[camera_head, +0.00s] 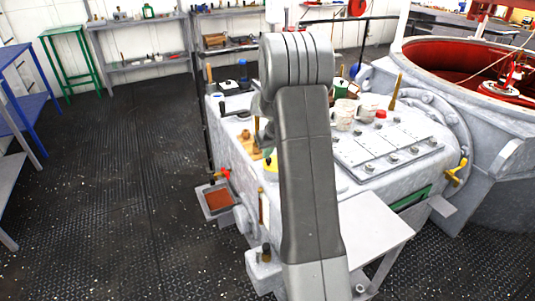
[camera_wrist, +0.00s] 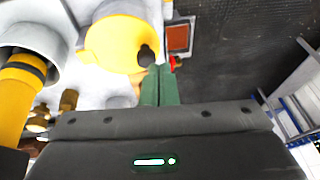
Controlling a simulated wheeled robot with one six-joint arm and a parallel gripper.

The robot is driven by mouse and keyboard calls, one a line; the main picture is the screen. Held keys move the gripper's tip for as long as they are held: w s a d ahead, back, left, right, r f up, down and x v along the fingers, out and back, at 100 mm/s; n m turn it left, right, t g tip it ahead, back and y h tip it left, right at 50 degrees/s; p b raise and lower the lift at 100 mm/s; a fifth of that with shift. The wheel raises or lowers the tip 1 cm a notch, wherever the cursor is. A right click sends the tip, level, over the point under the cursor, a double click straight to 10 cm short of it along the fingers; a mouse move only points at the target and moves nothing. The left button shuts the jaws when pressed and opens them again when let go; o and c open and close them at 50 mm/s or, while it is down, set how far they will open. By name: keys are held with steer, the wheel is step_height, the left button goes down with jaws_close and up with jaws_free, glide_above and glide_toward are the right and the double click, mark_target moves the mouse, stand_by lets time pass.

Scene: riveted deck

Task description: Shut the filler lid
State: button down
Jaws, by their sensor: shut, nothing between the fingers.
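A round yellow lid (camera_wrist: 112,42), taken to be the filler lid, lies by a pale rim at the upper middle of the wrist view. A black knob (camera_wrist: 146,55) sits at its right edge. My gripper (camera_wrist: 160,72) has its green fingers together with nothing between them, close beside the knob; I cannot tell whether they touch it. In the head view a bit of yellow (camera_head: 270,164), likely the lid, shows beside my grey arm, which hides most of that area. How far the lid stands open is unclear.
The pale machine housing (camera_head: 375,170) carries bolts and mugs (camera_head: 345,115). A tray with a rust-brown inside (camera_head: 218,199) and a red-handled tap (camera_wrist: 176,63) lie near the lid. A yellow banded cylinder (camera_wrist: 22,80) stands at left in the wrist view. Dark deck (camera_head: 130,200) is clear at left.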

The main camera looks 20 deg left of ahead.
steer(key=s+r, duration=0.2)
steer(key=r, duration=0.4)
steer(key=s+d+r+p, duration=0.1)
steer(key=s+r, duration=0.1)
steer(key=r, duration=0.5)
steer(key=shift+s, duration=0.4)
steer(key=w+f, duration=0.1)
steer(key=f, duration=0.3)
steer(key=w+f, duration=0.2)
steer(key=f, duration=0.2)
steer(key=w+a+f+b, duration=0.1)
steer(key=f, duration=0.3)
steer(key=shift+w+f, duration=0.2)
steer(key=shift+w, duration=0.2)
steer(key=shift+f+b, duration=0.3)
steer(key=shift+f, duration=0.5)
steer(key=shift+r, duration=0.15)
